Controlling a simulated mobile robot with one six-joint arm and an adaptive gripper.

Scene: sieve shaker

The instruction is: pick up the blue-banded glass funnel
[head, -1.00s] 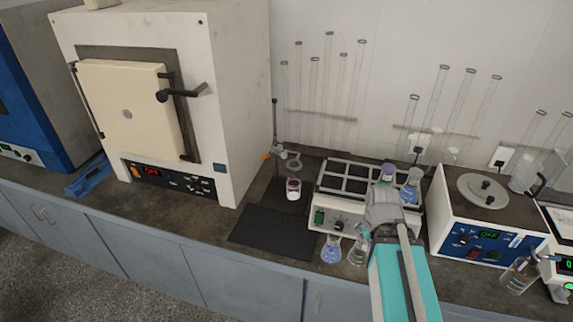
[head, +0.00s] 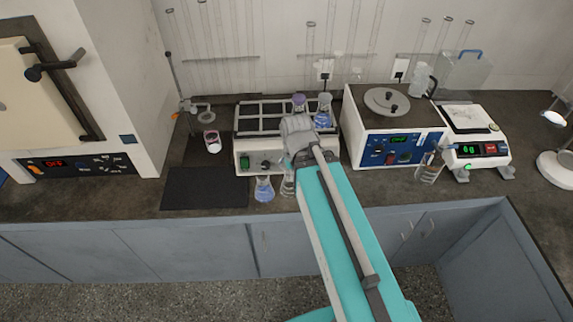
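I cannot pick out a blue-banded glass funnel in the head view; no glass piece shows a clear blue band at this size. My gripper (head: 297,128) is at the far end of my teal arm, in front of the white multi-place shaker (head: 245,155). Its fingers are hidden or too small to tell, so I cannot see whether it holds anything. A flask with blue contents (head: 323,112) and a purple-topped vessel (head: 299,103) stand on the shaker, just beyond my gripper.
A blue-liquid flask (head: 264,189) and a clear flask (head: 287,186) stand before the shaker. A white jar (head: 211,141) is by a ring stand (head: 181,85). The dark mat (head: 205,188) is clear.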

